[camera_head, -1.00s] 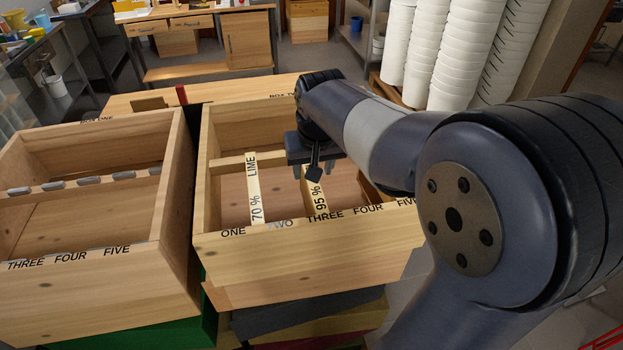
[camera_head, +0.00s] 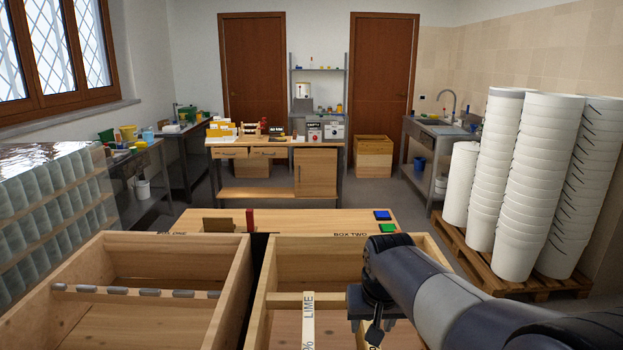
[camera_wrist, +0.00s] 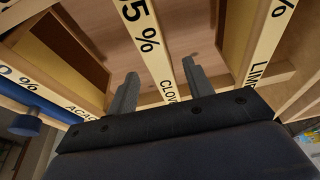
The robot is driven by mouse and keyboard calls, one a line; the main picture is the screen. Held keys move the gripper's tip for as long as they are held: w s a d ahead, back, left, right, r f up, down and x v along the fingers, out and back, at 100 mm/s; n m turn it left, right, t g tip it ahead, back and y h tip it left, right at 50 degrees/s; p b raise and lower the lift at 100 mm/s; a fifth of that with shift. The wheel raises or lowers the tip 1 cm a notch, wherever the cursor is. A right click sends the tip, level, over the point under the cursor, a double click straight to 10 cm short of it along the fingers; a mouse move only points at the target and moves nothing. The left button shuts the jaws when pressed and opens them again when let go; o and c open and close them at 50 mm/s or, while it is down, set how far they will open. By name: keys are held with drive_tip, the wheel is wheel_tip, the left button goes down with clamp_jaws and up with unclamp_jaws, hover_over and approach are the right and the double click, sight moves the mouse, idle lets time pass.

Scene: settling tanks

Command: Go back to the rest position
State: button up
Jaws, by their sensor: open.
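My gripper (camera_head: 372,318) is over the right-hand box, marked BOX TWO (camera_head: 256,310), at the lower right of the head view. In the wrist view my gripper (camera_wrist: 161,72) is open with nothing held between its fingers. A pale strip marked 95 % CLOV... (camera_wrist: 150,45) shows between the two fingers, its end hidden by the gripper body. A strip marked LIME (camera_head: 308,325) lies left of my gripper in the head view and at the right in the wrist view (camera_wrist: 266,45). A strip marked ACAC... (camera_wrist: 45,95) is at the wrist view's left.
An open box (camera_head: 235,305) with several grey-tipped pieces stands left of BOX TWO. A wooden board (camera_head: 300,220) with blue and green pads lies behind both. Stacked white tubs (camera_head: 540,185) stand on a pallet (camera_head: 490,262) at right. The floor before the far desk (camera_head: 275,150) is clear.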

drive_tip(key=x, duration=0.6)
drive_tip(key=shift+d+f, duration=0.15)
drive_tip(key=shift+f, duration=0.1)
drive_tip(key=shift+d, duration=0.45)
drive_tip(key=shift+r, duration=0.2)
